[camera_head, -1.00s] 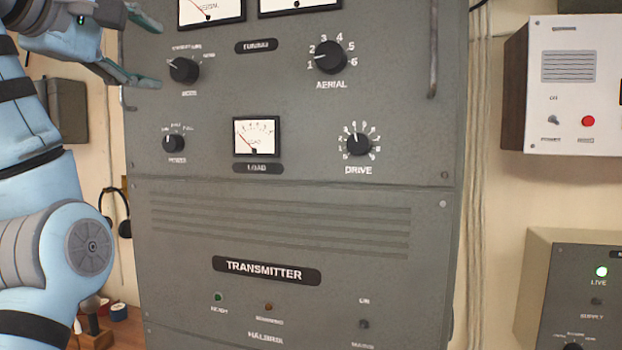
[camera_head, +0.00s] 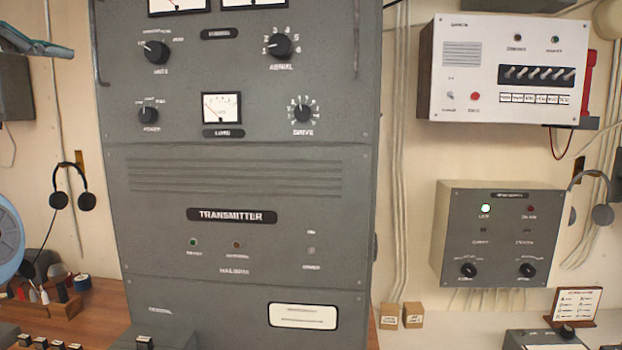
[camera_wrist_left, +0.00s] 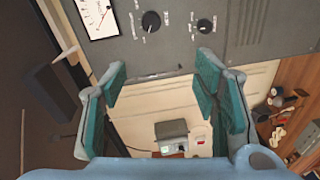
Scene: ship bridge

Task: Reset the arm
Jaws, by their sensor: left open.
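My left gripper (camera_wrist_left: 165,82) is open and empty in the left wrist view, its two teal-padded fingers spread apart. The grey transmitter cabinet (camera_wrist_left: 255,55) lies past its fingertips, with knobs and a meter showing. In the head view only part of my left gripper (camera_head: 35,44) shows, at the upper left edge, left of the transmitter (camera_head: 235,265). A rounded light-blue part of my left arm shows below it. My right gripper is not in view.
A white panel with switches (camera_head: 465,90) and a grey control box (camera_head: 500,235) hang on the right wall. Headphones (camera_head: 58,200) hang left of the cabinet, and a second headset (camera_head: 602,213) hangs at right. Two small cardboard boxes (camera_head: 413,315) stand below.

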